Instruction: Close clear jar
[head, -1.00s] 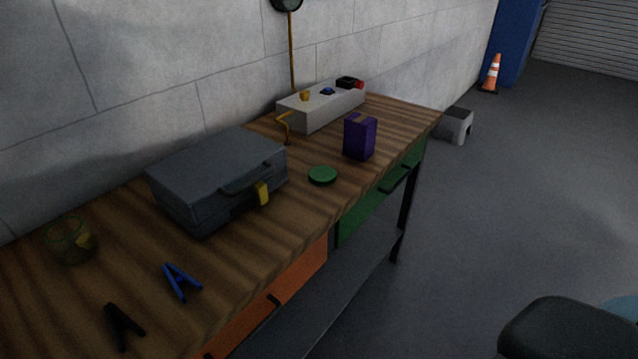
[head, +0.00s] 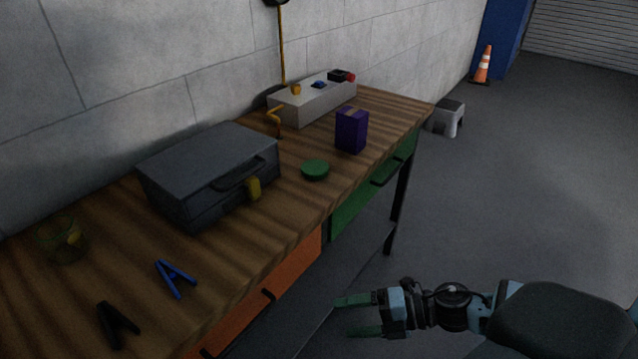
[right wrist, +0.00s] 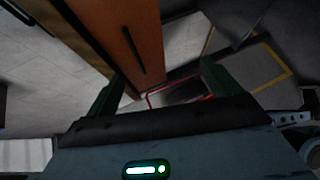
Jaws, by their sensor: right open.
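A round green lid (head: 315,170) lies on the bench between the grey case and the purple box, well apart from the jar. My right gripper (head: 340,317) is open and empty, in front of the bench and below its top. In the right wrist view its two green fingers (right wrist: 160,88) are spread with nothing between them. My left gripper is in neither view.
A grey case (head: 208,172) with a yellow latch stands between jar and lid. A purple box (head: 351,131) and a pale box (head: 312,98) stand farther back. Blue (head: 175,278) and black (head: 117,325) clamps lie near the front. An orange drawer (head: 262,290) and green drawer (head: 370,190) are below.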

